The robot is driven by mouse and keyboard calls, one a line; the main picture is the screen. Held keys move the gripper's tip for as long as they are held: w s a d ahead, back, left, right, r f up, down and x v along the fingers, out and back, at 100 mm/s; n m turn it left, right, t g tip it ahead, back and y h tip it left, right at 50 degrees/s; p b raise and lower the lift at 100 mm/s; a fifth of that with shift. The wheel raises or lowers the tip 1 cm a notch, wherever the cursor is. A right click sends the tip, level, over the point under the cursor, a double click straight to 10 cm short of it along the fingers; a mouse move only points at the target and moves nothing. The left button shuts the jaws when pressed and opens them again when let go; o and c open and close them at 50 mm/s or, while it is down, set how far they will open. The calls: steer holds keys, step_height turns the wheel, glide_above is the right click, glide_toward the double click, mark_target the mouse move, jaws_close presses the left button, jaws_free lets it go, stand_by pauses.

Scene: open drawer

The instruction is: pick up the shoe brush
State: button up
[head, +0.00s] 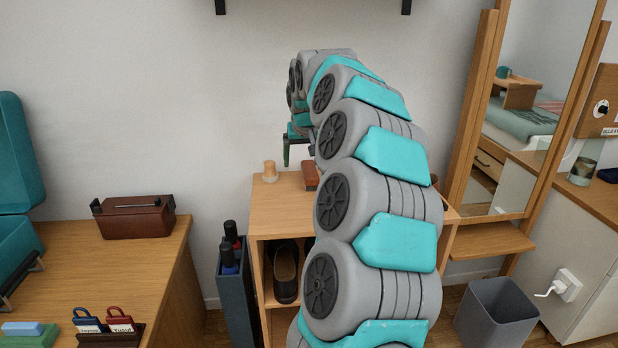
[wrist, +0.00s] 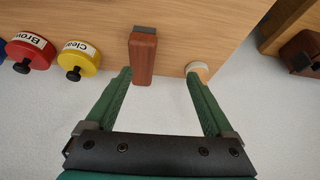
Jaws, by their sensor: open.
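The shoe brush (wrist: 143,60) is a reddish-brown wooden block with a dark end, lying on the wooden cabinet top in the wrist view. In the head view it (head: 311,177) is partly hidden behind my arm. My gripper (wrist: 159,75) is open, with its green fingers apart and nothing held. In the wrist view the near end of the brush shows between the fingertips, closer to the left finger. In the head view my gripper (head: 299,150) hangs above the cabinet top's back part.
A small pale wooden item (head: 269,171) stands beside the brush; it shows near the right fingertip in the wrist view (wrist: 199,70). A yellow tin (wrist: 78,58) and a red tin (wrist: 32,50) lie left there. The cabinet (head: 281,220) holds dark shoes (head: 286,272). A wall is behind.

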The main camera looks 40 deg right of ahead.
mark_target(310, 168)
steer(key=d, duration=0.3)
steer(key=shift+w+d+f+m, duration=0.15)
steer(key=shift+d+m, duration=0.1)
steer(key=shift+m, duration=0.05)
steer(key=shift+w+d+f+h, duration=0.3)
steer(key=shift+d+f, duration=0.05)
steer(key=shift+f, duration=0.35)
steer(key=shift+p+x, duration=0.3)
steer(key=shift+x, duration=2.6)
steer(key=shift+w+a, duration=0.1)
steer(key=shift+w, duration=0.05)
steer(key=shift+f, duration=0.3)
jaws_close()
